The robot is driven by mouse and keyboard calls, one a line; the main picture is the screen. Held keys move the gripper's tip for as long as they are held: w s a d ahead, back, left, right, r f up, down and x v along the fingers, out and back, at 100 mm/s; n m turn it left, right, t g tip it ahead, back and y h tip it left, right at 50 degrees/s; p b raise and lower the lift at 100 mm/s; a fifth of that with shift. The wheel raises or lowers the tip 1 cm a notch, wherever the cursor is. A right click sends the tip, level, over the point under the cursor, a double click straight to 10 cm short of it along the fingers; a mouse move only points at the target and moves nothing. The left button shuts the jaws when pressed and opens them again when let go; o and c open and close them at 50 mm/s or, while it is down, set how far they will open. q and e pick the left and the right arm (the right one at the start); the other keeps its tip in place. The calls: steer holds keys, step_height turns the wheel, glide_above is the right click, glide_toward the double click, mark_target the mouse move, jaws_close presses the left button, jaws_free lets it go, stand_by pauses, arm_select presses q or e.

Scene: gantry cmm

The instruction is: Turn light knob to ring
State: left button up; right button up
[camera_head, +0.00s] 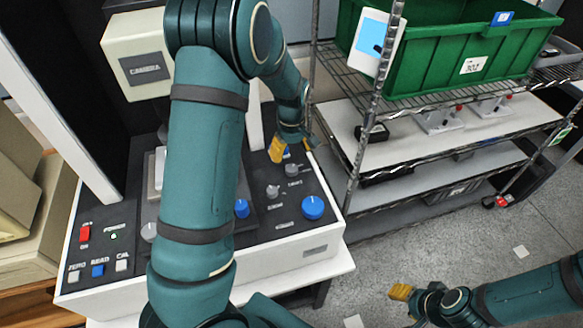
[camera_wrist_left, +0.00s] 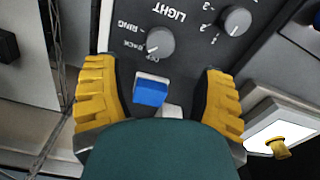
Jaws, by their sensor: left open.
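The light knob (camera_wrist_left: 158,42) is a round grey dial in the left wrist view, upside down there. RING and BACK are printed to its left, and its pale mark seems to point down-left near BACK. In the head view it seems to be the small grey knob (camera_head: 292,170) at the panel's far right. My left gripper (camera_head: 279,150) is open just beyond it. In the wrist view its yellow fingers (camera_wrist_left: 158,100) stand either side of a blue block (camera_wrist_left: 150,90), apart from the light knob. My right gripper (camera_head: 402,292) is over the floor at lower right, its opening unclear.
A second grey knob (camera_wrist_left: 235,20) with numbers sits beside the light knob. A large blue knob (camera_head: 313,207) is at the panel's front right. My left arm hides the panel's middle. A wire shelf (camera_head: 352,180) with a green bin (camera_head: 440,60) stands close on the right.

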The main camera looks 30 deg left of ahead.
mark_target(291, 167)
arm_select(q)
step_height(291, 167, down, 7)
steer(key=shift+f, duration=0.1)
steer(key=shift+o, duration=0.2)
steer(key=c, duration=1.2)
